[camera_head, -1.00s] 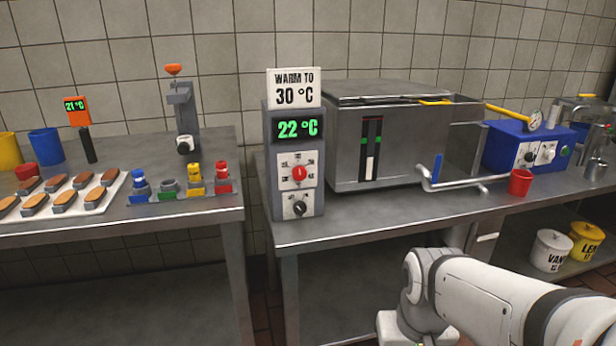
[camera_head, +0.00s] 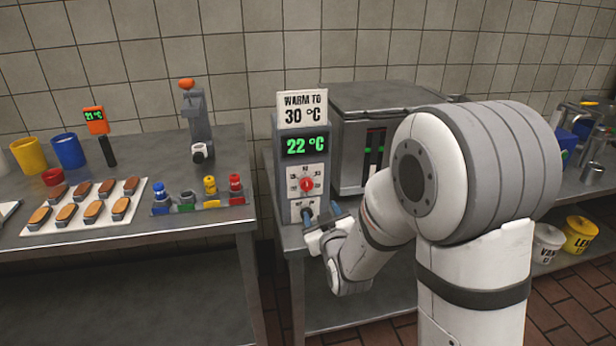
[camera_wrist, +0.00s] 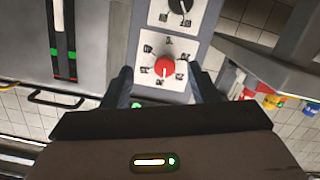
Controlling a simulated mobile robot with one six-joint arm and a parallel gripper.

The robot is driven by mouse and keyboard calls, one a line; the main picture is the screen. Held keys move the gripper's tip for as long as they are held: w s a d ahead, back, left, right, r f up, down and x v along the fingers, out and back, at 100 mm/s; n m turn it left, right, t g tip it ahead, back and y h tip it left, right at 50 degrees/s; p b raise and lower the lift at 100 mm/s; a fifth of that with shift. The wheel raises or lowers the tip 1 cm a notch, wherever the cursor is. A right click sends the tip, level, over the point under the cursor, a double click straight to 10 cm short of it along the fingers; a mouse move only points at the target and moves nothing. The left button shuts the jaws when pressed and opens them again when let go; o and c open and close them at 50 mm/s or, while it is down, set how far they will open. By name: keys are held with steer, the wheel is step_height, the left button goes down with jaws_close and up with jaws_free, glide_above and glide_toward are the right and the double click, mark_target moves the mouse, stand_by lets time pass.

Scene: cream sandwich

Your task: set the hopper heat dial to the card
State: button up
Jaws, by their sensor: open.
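The card (camera_head: 304,108) reads "WARM TO 30 °C" and stands on top of the grey control box. The green display (camera_head: 306,145) below it reads 22 °C. The red heat dial (camera_head: 306,184) sits on a white marked plate under the display; it also shows in the wrist view (camera_wrist: 166,67). My gripper (camera_head: 322,214) is open in front of the lower part of the box, hiding most of the black knob there. In the wrist view the fingers of my gripper (camera_wrist: 163,84) appear either side of the red dial, apart from it; the black knob (camera_wrist: 181,6) shows at the top edge.
The steel hopper (camera_head: 374,100) stands right of the box, partly behind my arm. On the left table are a tray of biscuits (camera_head: 80,222), several coloured knobs (camera_head: 198,195) and blue and yellow cups (camera_head: 68,151). A gap separates the two tables.

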mark_target(307, 187)
steer(key=shift+n+t+y, duration=0.3)
steer(key=shift+t+y, duration=0.1)
steer(key=shift+t, duration=0.3)
steer(key=w+a, duration=0.1)
steer(key=w, duration=0.1)
steer(key=w+a+r, duration=0.1)
steer(key=w, duration=0.2)
steer(key=w+a+r+p, duration=0.1)
steer(key=w, duration=0.1)
steer(key=shift+w+a, duration=0.25)
steer(key=shift+w, duration=0.1)
steer(key=shift+c, duration=0.5)
steer(key=c, duration=0.9)
steer(key=shift+f+b, duration=0.25)
steer(key=shift+b, duration=0.35)
steer(key=shift+r+m+b, duration=0.15)
steer(key=shift+m+b, duration=0.4)
steer(key=shift+m, duration=0.25)
